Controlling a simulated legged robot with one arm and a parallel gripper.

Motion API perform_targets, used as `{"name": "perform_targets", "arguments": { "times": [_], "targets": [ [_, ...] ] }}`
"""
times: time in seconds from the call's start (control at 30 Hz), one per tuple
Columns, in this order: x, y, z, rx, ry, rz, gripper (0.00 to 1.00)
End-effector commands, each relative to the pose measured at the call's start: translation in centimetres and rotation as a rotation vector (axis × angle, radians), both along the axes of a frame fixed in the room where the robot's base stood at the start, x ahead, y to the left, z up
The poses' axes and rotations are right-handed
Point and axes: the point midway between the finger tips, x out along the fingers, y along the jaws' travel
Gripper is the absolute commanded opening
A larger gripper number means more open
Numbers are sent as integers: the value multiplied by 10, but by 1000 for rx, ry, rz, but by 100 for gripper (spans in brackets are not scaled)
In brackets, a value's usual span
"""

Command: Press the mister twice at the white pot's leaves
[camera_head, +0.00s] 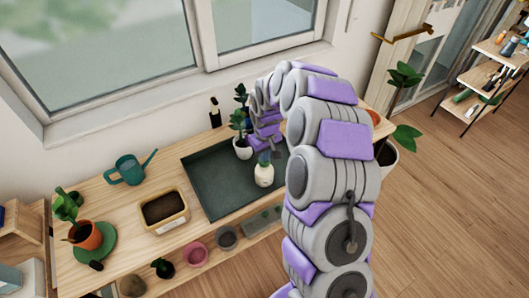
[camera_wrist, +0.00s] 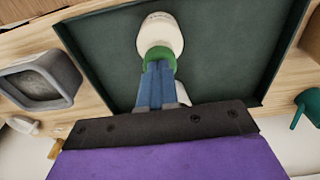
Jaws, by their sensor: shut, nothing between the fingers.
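The mister is a white bottle (camera_head: 264,176) with a green collar, standing on the dark green tray (camera_head: 205,178). It also shows in the wrist view as the white bottle (camera_wrist: 160,32). My gripper (camera_wrist: 158,68) has its blue fingers shut together, with their tips at the mister's green top. I cannot tell whether they touch it. The fingers hide part of the top. In the head view my gripper (camera_head: 264,157) is directly above the mister. The white pot (camera_head: 243,150) with its leafy plant stands behind and left of the mister, close to my arm.
A teal watering can (camera_head: 130,170), a soil-filled planter (camera_head: 165,211) and a terracotta pot (camera_head: 88,236) stand left of the tray. A pink pot (camera_head: 195,254) is on the lower shelf. The window wall bounds the back. The tray's left part is bare.

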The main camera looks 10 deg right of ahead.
Motion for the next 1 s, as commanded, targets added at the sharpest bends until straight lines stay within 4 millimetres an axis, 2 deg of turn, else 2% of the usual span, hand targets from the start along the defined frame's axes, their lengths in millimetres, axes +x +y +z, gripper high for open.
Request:
{"name": "perform_targets", "arguments": {
  "times": [0.17,0.43,0.67,0.87,1.0],
  "targets": [
    [0,0,-1,0,1,0,0],
    [-1,0,-22,0,7,0,0],
    [-1,0,-24,1,11,0,0],
    [-2,1,-21,0,14,1,0],
    [-3,1,-8,-1,9,1,0]
  ]
}}
